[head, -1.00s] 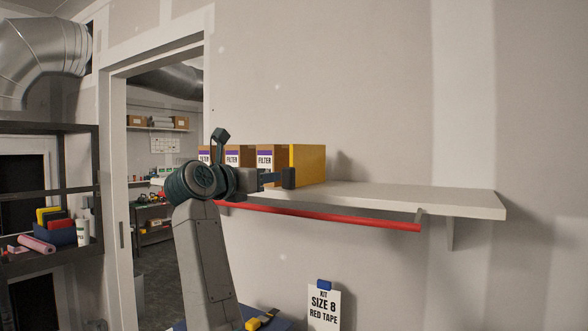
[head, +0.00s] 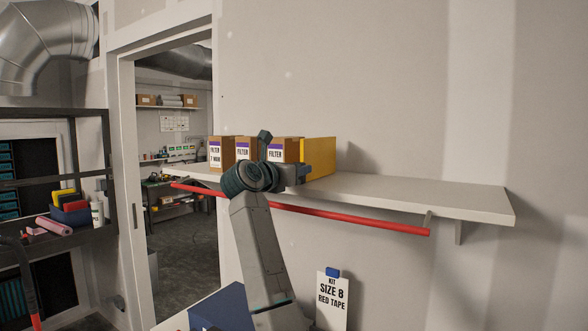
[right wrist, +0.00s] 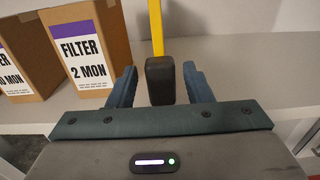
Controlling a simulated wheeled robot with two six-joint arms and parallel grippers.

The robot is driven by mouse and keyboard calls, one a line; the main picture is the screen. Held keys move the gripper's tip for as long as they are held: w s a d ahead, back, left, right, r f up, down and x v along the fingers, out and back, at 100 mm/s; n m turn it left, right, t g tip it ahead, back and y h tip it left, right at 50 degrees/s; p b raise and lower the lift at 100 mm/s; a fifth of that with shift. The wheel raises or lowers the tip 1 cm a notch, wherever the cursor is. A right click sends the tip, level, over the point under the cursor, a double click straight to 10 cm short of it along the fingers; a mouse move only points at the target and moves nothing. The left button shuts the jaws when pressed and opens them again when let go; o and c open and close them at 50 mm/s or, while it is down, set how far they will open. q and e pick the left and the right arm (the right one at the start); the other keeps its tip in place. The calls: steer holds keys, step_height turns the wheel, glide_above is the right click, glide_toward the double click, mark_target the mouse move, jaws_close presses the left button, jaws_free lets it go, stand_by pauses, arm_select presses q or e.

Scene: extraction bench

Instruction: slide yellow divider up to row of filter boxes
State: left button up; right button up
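The yellow divider (head: 320,157) stands upright on the white shelf at the right end of the filter box row. The right wrist view shows it edge-on (right wrist: 156,25), with a black block (right wrist: 160,82) at its near end. A gap shows there between the divider and the nearest filter box (right wrist: 88,45). The filter boxes (head: 222,155) are brown with purple and white labels. My right gripper (right wrist: 160,88) is open, one finger on each side of the black block, with space between block and fingers. In the head view my right gripper (head: 300,173) partly hides the boxes and divider. My left gripper is not in view.
The white shelf (head: 430,194) is clear right of the divider. A red rail (head: 350,220) runs below its front edge. A sign reading "KIT SIZE 8 RED TAPE" (head: 333,298) is lower down. A doorway and a dark rack (head: 60,240) with supplies are at left.

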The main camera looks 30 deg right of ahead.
jaws_close()
steer(key=shift+w+a, duration=0.35)
steer(key=shift+w, duration=0.3)
steer(key=shift+w+a, duration=0.4)
steer(key=shift+w, duration=0.25)
steer(key=shift+w+a, duration=0.35)
steer(key=shift+w, duration=0.3)
steer(key=shift+w+a, duration=0.25)
steer(key=shift+w, duration=0.15)
steer(key=shift+s+d, duration=0.1)
steer(key=shift+o, duration=1.1)
jaws_free()
steer(key=shift+s, duration=0.15)
